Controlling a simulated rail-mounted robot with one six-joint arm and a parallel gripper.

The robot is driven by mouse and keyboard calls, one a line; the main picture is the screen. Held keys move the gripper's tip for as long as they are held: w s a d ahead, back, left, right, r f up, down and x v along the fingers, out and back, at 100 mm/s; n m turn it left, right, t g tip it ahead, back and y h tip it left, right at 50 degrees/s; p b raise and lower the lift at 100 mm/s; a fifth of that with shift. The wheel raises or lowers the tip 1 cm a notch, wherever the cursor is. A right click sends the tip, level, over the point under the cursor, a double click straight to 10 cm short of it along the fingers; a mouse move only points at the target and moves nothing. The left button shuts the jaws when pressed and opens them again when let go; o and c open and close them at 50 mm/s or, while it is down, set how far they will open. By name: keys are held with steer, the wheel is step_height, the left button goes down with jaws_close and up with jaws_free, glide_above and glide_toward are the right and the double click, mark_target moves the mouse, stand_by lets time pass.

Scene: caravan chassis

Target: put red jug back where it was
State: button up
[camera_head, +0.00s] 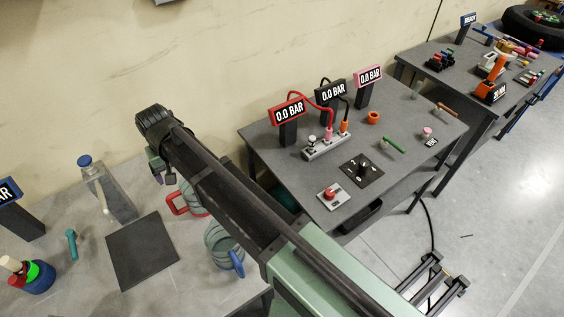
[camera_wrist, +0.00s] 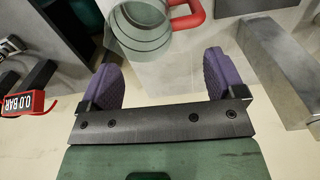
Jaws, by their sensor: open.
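The red jug is a clear jug with a red handle (camera_head: 178,205). In the head view it stands on the left table, right of a dark square mat, partly hidden behind my arm. In the wrist view the jug (camera_wrist: 142,30) is at the top centre, with its red handle on its right. My gripper (camera_head: 163,173) is above the table near the jug. In the wrist view its two purple fingers (camera_wrist: 163,70) are apart with nothing between them. The jug lies beyond the fingertips, and I see no contact.
A blue-handled jug (camera_head: 224,250) stands nearer, right of the dark mat (camera_head: 142,250). A clear, blue-capped container (camera_head: 112,195) stands behind the mat. A teal-handled item (camera_head: 72,243) lies left of it. The middle table (camera_head: 275,150) carries signs and a socket strip.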

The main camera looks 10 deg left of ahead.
steer(key=w+d+m, duration=0.1)
steer(key=w+d, duration=0.3)
steer(key=d, duration=0.5)
steer(key=w+d+m, duration=0.1)
steer(key=w+d, duration=0.2)
steer(key=d, duration=0.7)
steer(key=s+d+m, duration=0.2)
steer(key=d+m, duration=0.1)
steer(key=d, duration=1.4)
steer(key=s+d+m, duration=0.2)
steer(key=d+m, duration=0.1)
steer(key=d, duration=1.5)
steer(key=shift+s+d, duration=0.15)
steer(key=shift+s, duration=0.25)
step_height(320, 180, down, 3)
steer(key=b, duration=0.3)
